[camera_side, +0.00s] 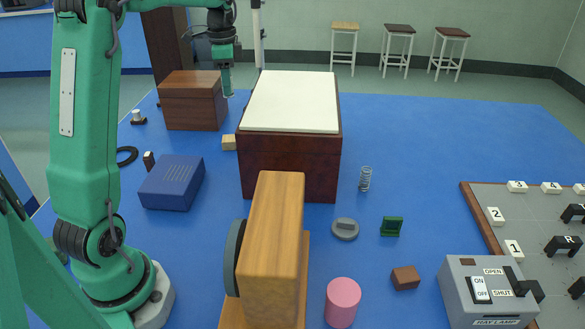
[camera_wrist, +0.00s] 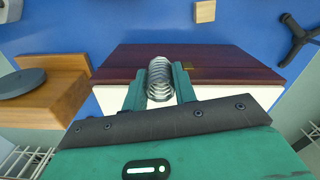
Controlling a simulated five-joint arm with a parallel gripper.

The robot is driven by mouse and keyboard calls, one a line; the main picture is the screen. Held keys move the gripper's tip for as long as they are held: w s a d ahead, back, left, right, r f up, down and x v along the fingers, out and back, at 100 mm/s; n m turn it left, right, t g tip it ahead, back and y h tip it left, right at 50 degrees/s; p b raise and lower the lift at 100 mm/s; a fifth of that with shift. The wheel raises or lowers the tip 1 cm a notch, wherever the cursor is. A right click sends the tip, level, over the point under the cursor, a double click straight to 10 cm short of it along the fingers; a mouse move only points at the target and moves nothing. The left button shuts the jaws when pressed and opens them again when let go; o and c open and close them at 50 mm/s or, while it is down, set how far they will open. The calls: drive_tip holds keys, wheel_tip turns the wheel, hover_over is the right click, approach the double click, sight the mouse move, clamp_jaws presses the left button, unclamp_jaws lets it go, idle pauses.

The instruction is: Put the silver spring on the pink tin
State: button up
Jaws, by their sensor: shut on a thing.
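My gripper (camera_side: 227,88) hangs at the back left in the side view, beside the white-topped dark box (camera_side: 290,100). In the wrist view its two green fingers (camera_wrist: 160,88) are shut on a silver spring (camera_wrist: 160,76), whose coils show between them. In the side view only a small pale bit shows at the fingertips. Another silver spring (camera_side: 365,179) stands upright on the blue bench, right of the box. The pink tin (camera_side: 342,303), a short upright cylinder, stands at the front of the bench, far from my gripper. Nothing shows on its top.
A tall wooden block (camera_side: 277,230) with a dark disc stands left of the tin. A grey lamp switch box (camera_side: 490,292), a brown block (camera_side: 405,278), a grey knob piece (camera_side: 345,229) and a green piece (camera_side: 391,226) lie nearby. A brown box (camera_side: 193,100) stands at the back left.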

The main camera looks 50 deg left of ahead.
drive_tip(key=w+d+m, duration=0.1)
drive_tip(key=d, duration=0.3)
drive_tip(key=w+d+m, duration=0.1)
drive_tip(key=d, duration=0.3)
drive_tip(key=w+d+m, duration=0.1)
drive_tip(key=d, duration=0.4)
drive_tip(key=shift+w+m, duration=0.3)
drive_tip(key=shift+w, duration=0.1)
drive_tip(key=d+m, duration=0.4)
drive_tip(key=d, duration=1.1)
drive_tip(key=m, duration=0.8)
hover_over(344, 291)
wheel_tip(344, 291, down, 5)
drive_tip(key=shift+f, duration=0.1)
drive_tip(key=shift+f, duration=0.15)
drive_tip(key=shift+f, duration=4.85)
drive_tip(key=shift+f, duration=0.15)
